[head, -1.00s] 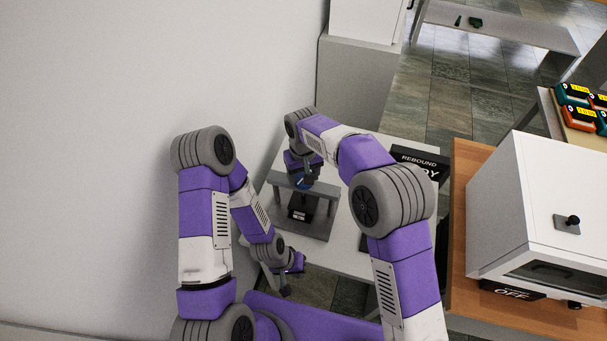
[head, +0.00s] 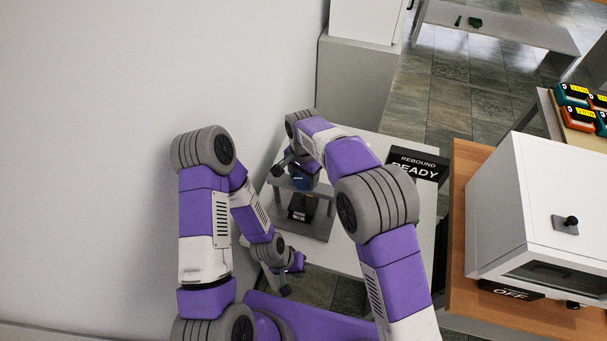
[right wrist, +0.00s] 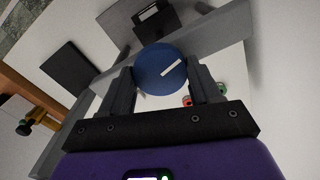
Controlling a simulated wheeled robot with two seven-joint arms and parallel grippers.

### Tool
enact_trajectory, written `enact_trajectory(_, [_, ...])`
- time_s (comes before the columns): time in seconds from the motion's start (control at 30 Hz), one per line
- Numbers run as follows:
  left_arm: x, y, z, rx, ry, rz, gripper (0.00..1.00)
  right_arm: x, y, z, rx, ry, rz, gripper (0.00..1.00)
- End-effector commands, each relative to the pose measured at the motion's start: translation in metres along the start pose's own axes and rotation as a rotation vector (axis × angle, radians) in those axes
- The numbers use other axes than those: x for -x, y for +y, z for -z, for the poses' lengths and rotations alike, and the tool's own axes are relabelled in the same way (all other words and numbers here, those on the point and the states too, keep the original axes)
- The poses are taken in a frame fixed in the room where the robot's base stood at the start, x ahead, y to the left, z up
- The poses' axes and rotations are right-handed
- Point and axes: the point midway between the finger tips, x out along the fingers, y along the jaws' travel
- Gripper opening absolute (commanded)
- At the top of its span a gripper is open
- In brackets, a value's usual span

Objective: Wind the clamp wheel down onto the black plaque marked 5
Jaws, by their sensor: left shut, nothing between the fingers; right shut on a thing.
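The clamp wheel is a blue disc with a white stripe (right wrist: 162,69), and it sits between the fingers of my right gripper (right wrist: 163,84), which is shut on it. In the head view the blue wheel (head: 301,183) shows at the top of a grey press frame (head: 322,192), partly covered by my right wrist. Under the frame's crossbar lies a dark block with a small label (head: 298,213); its writing is too small to read. My left gripper (head: 287,291) is shut and empty, low in front of the press, apart from it.
The press stands on a white table (head: 345,240). A black sign reading REBOUND READY (head: 418,163) is at the table's back right. A white cabinet (head: 500,200) stands on a wooden bench to the right. A bare wall is on the left.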

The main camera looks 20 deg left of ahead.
Motion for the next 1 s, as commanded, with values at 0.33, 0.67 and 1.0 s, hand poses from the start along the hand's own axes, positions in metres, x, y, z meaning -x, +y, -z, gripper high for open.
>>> enact_trajectory(0.33, [0.006, 0.002, 0.0, 0.0, 0.0, 0.0, 0.0, 0.001, 0.0, 0.0, -0.33, 0.001, 0.001, 0.32])
enact_trajectory(0.67, [0.012, 0.004, -0.001, 0.0, 0.0, 0.0, 0.0, 0.001, -0.001, 0.0, -0.64, 0.001, 0.001, 0.32])
enact_trajectory(1.0, [0.018, 0.007, -0.001, 0.0, 0.0, 0.0, 0.0, 0.001, -0.001, 0.0, -0.892, 0.0, 0.001, 0.32])
